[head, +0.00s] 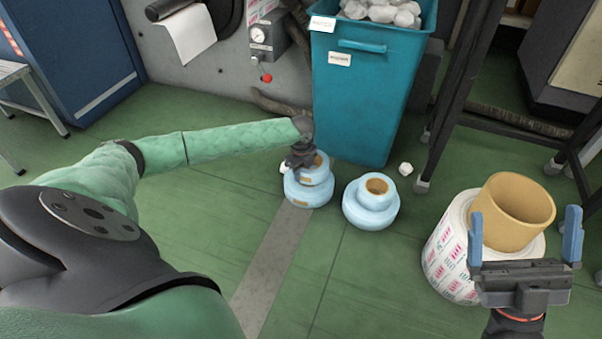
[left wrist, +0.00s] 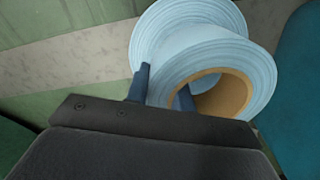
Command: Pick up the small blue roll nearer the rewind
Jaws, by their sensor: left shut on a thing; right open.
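Two stacks of light blue rolls stand on the floor. In the left stack a small blue roll (head: 320,172) with a cardboard core sits over a larger blue roll (head: 308,195). My left gripper (head: 301,160) is shut on the small roll's wall. In the left wrist view, one finger of the gripper (left wrist: 164,92) is outside the small roll (left wrist: 255,65) and the other goes into its core. The larger roll (left wrist: 180,25) shows behind it. I cannot tell whether the two touch. My right gripper (head: 525,238) is open and empty at the lower right.
The right stack has another small blue roll (head: 376,188) on a larger one (head: 370,213). A teal bin (head: 358,100) of white scrap stands close behind. A white printed roll (head: 445,255) and a cardboard core (head: 515,215) are by my right gripper. Crumpled white scrap (head: 405,169) lies on the floor.

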